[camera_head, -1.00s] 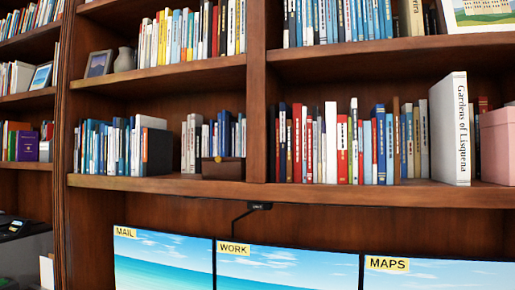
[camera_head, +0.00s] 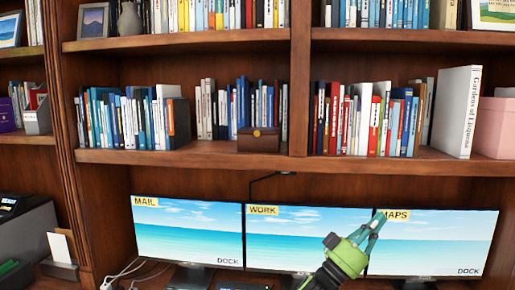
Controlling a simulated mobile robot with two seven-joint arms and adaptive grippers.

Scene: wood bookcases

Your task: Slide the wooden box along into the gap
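The small dark brown wooden box (camera_head: 258,139) with a yellowish clasp sits on the middle shelf (camera_head: 225,158), in front of blue books and just left of the upright divider (camera_head: 300,85). To its left is a bare strip of shelf, then a dark binder (camera_head: 178,122); a narrow gap shows between that binder and the white books (camera_head: 205,108). My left gripper (camera_head: 379,218), green with teal fingers, is below the shelf in front of the monitors, well right of and below the box. It points up and right; its finger opening is unclear. My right gripper is out of view.
A tall white book (camera_head: 456,112) and a pink box (camera_head: 494,127) stand at the shelf's right. Three monitors (camera_head: 187,232) stand below the shelf. The shelf edge lies between my gripper and the box.

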